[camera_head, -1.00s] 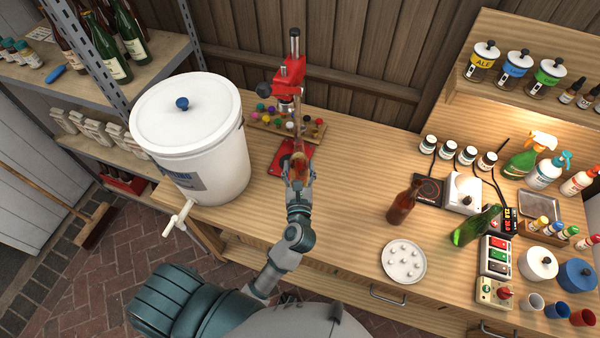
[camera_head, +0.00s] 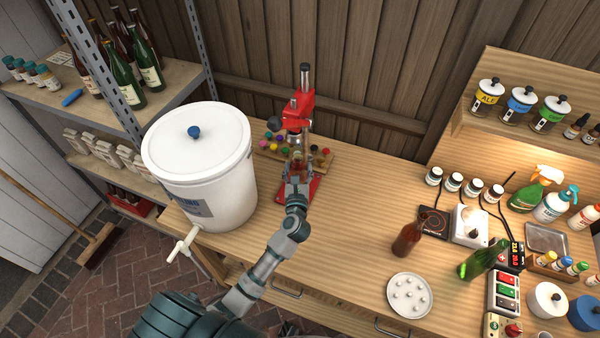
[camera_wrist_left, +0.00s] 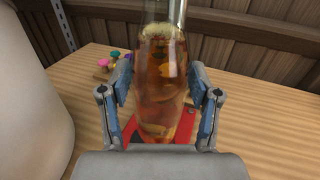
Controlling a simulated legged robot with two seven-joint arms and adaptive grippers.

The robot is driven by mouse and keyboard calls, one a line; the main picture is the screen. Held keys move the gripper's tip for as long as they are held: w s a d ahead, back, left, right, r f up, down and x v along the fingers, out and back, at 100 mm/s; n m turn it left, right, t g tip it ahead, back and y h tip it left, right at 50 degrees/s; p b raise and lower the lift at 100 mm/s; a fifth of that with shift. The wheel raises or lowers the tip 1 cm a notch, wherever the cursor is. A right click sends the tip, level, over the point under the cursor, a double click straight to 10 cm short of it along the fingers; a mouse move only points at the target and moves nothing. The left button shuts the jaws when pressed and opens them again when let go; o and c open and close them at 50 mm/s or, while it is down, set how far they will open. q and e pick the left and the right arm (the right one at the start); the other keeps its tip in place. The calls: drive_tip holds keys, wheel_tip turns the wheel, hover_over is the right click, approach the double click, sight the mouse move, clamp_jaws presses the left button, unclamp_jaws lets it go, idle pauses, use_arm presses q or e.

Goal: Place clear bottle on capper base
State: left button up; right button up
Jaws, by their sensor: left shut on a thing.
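The clear bottle (camera_wrist_left: 161,85) stands upright between the fingers of my left gripper (camera_wrist_left: 161,110) in the left wrist view, with amber liquid and foam inside. The left gripper, also in the head view (camera_head: 297,185), is shut on it. The red capper (camera_head: 299,108) stands near the back of the bench, with its red base (camera_head: 312,189) around and below my gripper. In the wrist view the bottle's lower end is over the red base (camera_wrist_left: 184,134); I cannot tell whether it touches. My right gripper is not in view.
A white lidded bucket (camera_head: 205,165) with a tap stands close left of the capper. A rack of coloured caps (camera_head: 268,150) lies behind the base. A brown bottle (camera_head: 408,238), a green bottle (camera_head: 480,262) and a white plate (camera_head: 408,296) are to the right. The bench middle is clear.

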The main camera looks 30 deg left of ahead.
sight(294, 173)
use_arm(q)
drive_tip(key=shift+a+f, duration=0.25)
drive_tip(key=shift+f, duration=0.2)
drive_tip(key=shift+a+f, duration=0.45)
drive_tip(key=shift+f, duration=0.1)
drive_tip(key=shift+a+f+b, duration=0.1)
drive_tip(key=shift+f+b, duration=0.2)
drive_tip(key=shift+f, duration=0.5)
drive_tip(key=shift+d, duration=0.65)
drive_tip(key=o, duration=1.1)
drive_tip(key=shift+f, duration=0.2)
drive_tip(key=shift+o, duration=1.3)
drive_tip(key=shift+a, duration=0.45)
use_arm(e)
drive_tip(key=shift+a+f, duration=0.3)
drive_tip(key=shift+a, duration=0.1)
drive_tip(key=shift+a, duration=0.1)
